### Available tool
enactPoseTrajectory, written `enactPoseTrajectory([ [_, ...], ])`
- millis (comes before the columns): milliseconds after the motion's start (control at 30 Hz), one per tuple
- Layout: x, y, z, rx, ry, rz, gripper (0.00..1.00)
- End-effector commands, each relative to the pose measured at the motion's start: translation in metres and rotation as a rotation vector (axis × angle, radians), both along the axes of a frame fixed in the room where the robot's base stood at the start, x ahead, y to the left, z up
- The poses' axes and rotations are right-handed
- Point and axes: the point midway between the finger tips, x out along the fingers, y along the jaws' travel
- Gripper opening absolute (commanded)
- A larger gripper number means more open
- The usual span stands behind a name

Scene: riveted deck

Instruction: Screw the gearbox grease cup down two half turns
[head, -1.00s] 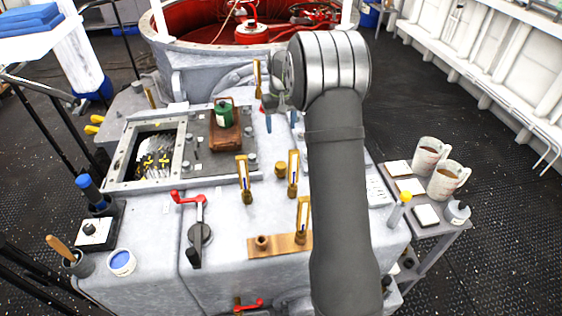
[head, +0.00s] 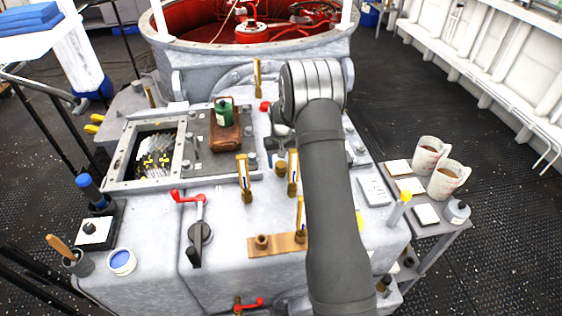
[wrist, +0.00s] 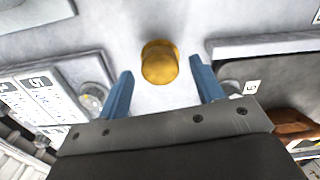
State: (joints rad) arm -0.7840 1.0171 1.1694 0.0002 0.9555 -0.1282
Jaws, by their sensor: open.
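The grease cup, a small round brass cap (head: 280,168), stands on the grey gearbox top (head: 270,210) between two brass-framed gauges. In the wrist view the brass cap (wrist: 160,63) is in the gap between the two blue fingers, with clear space on both sides. My gripper (head: 281,152) is open and empty, just behind the cap in the head view. Its fingers (wrist: 160,82) do not touch the cap. My arm hides part of the gearbox's right side.
Brass gauges (head: 244,178) and (head: 293,174) stand close on either side of the cap. A green bottle (head: 223,112) sits in a brown tray (head: 225,140) to the left. A red-handled lever (head: 198,225) is in front.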

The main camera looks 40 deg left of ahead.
Motion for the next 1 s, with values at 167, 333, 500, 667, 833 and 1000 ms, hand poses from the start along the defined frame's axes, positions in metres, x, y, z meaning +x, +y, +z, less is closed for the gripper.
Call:
enactPoseTrajectory([
  [167, 0.0001, 0.0001, -0.0068, 0.001, -0.001, 0.000, 0.61],
  [333, 0.0001, 0.0002, -0.0068, 0.001, -0.001, 0.000, 0.61],
  [500, 0.0001, 0.0001, -0.0067, 0.001, -0.001, 0.000, 0.36],
  [667, 0.0001, 0.0001, -0.0066, 0.001, -0.001, 0.000, 0.16],
  [833, 0.0001, 0.0001, -0.0065, 0.001, -0.001, -0.015, 0.16],
  [1000, 0.0001, 0.0001, -0.0064, 0.000, 0.000, -0.076, 0.16],
])
